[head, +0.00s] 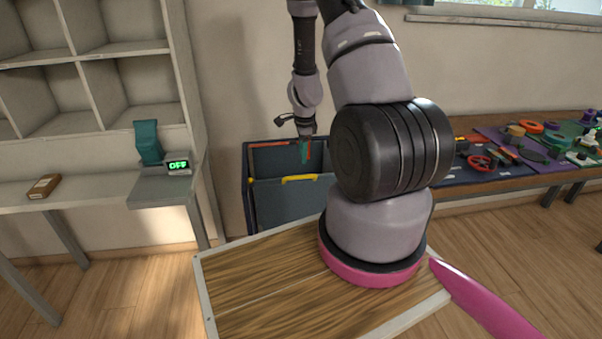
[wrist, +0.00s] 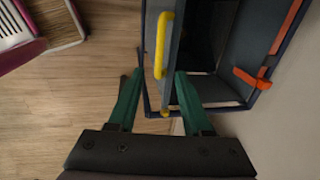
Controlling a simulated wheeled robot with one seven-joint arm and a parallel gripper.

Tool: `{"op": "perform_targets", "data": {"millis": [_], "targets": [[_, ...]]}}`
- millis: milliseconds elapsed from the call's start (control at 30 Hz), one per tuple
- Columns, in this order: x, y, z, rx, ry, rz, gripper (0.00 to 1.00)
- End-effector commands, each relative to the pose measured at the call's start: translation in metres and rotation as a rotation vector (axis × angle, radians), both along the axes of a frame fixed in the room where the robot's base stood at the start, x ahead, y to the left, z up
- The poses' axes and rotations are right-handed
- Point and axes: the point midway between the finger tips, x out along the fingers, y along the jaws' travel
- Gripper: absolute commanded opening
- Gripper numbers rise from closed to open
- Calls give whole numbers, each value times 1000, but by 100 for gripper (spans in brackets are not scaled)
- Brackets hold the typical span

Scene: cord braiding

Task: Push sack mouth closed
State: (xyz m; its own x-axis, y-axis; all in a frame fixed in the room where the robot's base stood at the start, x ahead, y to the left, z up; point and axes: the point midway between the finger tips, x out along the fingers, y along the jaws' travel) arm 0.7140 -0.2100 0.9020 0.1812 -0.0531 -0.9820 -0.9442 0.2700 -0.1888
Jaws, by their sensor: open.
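I see no cloth sack clearly. What shows is a dark blue-grey open container (head: 283,205), standing against the wall behind the wooden board. A front panel with a yellow handle (head: 299,178) stands apart from its back, leaving a gap at the top. The wrist view shows the container's frame (wrist: 262,100), the yellow handle (wrist: 160,45) and the dark inside. My gripper (head: 304,152) is over the container's top. In the wrist view its green fingers (wrist: 159,74) are apart, one on each side of the handle's line. I cannot tell whether they touch the panel.
An orange-red piece (wrist: 252,78) sits on the container's rim by the wall. A wooden board (head: 265,285) lies under my arm. A shelf unit (head: 90,50) with a counter and an "OFF" display (head: 178,165) stands left. A cluttered table (head: 520,165) stands right.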

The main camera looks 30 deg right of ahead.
Motion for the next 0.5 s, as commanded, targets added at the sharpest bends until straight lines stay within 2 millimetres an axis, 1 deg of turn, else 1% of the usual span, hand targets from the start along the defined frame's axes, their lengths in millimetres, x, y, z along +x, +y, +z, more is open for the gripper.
{"op": "perform_targets", "data": {"millis": [300,400,500], "targets": [[9,-3,-58,3,3,1,50],[12,-3,-74,3,2,2,50],[15,-4,-86,2,3,3,50]]}}
